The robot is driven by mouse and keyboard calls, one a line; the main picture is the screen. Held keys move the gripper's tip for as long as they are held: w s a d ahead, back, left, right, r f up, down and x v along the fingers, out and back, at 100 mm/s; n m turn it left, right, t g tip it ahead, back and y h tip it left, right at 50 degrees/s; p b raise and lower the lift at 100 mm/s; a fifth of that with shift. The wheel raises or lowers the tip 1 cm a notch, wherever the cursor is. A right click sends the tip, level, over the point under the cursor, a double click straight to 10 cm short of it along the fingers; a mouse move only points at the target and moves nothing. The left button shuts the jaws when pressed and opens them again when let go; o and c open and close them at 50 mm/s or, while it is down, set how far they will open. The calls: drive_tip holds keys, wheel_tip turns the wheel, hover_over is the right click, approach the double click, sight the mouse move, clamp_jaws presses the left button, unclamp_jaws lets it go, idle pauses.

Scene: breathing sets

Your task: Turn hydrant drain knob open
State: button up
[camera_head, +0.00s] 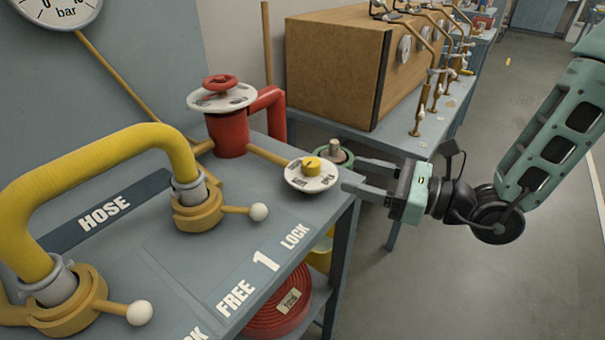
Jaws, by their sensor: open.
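A small yellow knob (312,165) sits on a round white labelled dial (311,184) near the right edge of the bench; I take it for the drain knob. A yellow pipe links it to a red hydrant (228,138), which has a red handwheel (220,82) over a white labelled plate. The dial lettering is too small to read. My gripper (352,175) comes in from the right, its fingers pointing left and spread apart. Its fingertips are just right of the dial, with nothing between them. I cannot tell whether the near finger touches the dial rim.
A yellow hose (95,175) arches between two couplings with white-balled levers on the grey bench (215,250). A greenish round fitting (334,152) is behind the dial. A wooden box (335,65) stands on another table behind. Open floor is at right.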

sight(303, 160)
drive_tip(key=x, duration=1.1)
drive_tip(key=shift+w+a, duration=0.1)
drive_tip(key=shift+a, duration=0.25)
drive_tip(key=c, duration=1)
